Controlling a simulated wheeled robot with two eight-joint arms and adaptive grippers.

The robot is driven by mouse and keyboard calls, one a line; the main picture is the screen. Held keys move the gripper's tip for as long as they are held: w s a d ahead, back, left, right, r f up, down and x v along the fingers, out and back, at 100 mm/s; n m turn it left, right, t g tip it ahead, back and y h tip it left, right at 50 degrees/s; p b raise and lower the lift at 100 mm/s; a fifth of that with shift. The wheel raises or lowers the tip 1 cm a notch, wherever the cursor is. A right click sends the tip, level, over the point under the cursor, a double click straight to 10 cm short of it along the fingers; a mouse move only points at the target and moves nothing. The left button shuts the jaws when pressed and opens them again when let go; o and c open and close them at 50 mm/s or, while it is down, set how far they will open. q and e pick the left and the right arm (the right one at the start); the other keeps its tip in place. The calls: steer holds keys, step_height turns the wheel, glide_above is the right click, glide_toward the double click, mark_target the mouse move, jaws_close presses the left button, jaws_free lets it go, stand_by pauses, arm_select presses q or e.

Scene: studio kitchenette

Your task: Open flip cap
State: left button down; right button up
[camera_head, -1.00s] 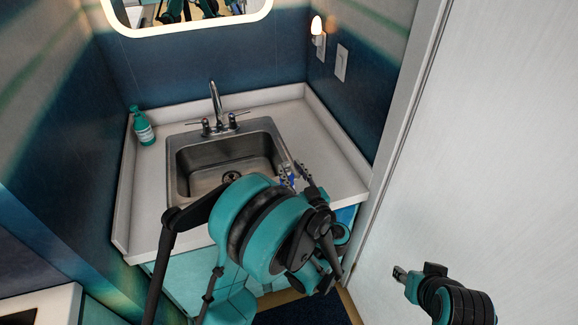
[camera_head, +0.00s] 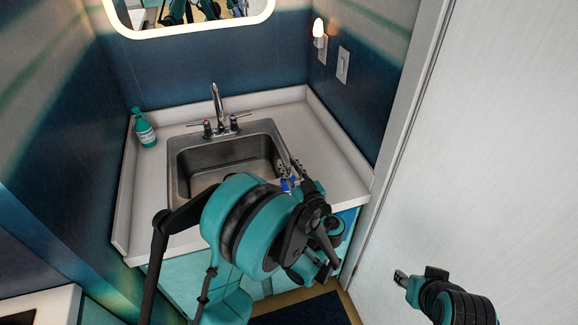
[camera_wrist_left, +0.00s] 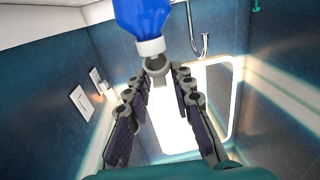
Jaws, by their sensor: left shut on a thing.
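A blue bottle (camera_wrist_left: 143,16) with a white cap (camera_wrist_left: 150,47) shows at the top of the left wrist view, cap end toward my gripper. My left gripper (camera_wrist_left: 160,68) is shut on the bottle, with its fingertips close at the cap end; the exact contact is hard to make out. In the head view my left gripper (camera_head: 286,172) is over the right side of the counter by the sink, with a small blue part of the bottle (camera_head: 289,185) showing. My arm hides much of it. The cap looks closed, but its lid is too small to be sure. My right gripper (camera_head: 400,278) is low at the right, away from the bottle.
A steel sink (camera_head: 185,165) with a faucet (camera_head: 217,105) is set in the white counter (camera_head: 146,200). A green bottle (camera_head: 145,131) stands at the counter's back left. A white door or panel (camera_head: 480,150) fills the right side.

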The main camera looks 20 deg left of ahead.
arm_select(q)
steer(key=shift+a+r+p, duration=0.1)
steer(key=shift+r+p, duration=0.1)
steer(key=shift+p, duration=0.3)
steer(key=g+h+p, duration=0.1)
steer(key=g+p, duration=0.1)
steer(key=w+a+g+h+p, duration=0.1)
steer(key=h+p, duration=0.1)
steer(key=p, duration=0.1)
steer(key=r+g+h+p, duration=0.1)
steer(key=g+p, duration=0.1)
steer(key=p, duration=0.1)
steer(key=shift+w+a+r+g+h, duration=0.1)
steer(key=shift+w+a+g+h, duration=0.1)
steer(key=shift+w+g+h, duration=0.15)
steer(key=shift+w+a+f+g+h+p, duration=0.45)
steer(key=shift+g+h+p, duration=0.35)
steer(key=shift+g+h, duration=0.85)
steer(key=shift+w+a+f+g+h+p, duration=0.35)
steer(key=shift+w+f+g+h+p, duration=0.3)
steer(key=shift+g+h, duration=0.95)
steer(key=shift+w+a+f+g+h+p, duration=0.4)
steer(key=shift+g+h+p, duration=0.6)
steer(key=shift+g, duration=1.1)
steer(key=c, duration=1.5)
jaws_free()
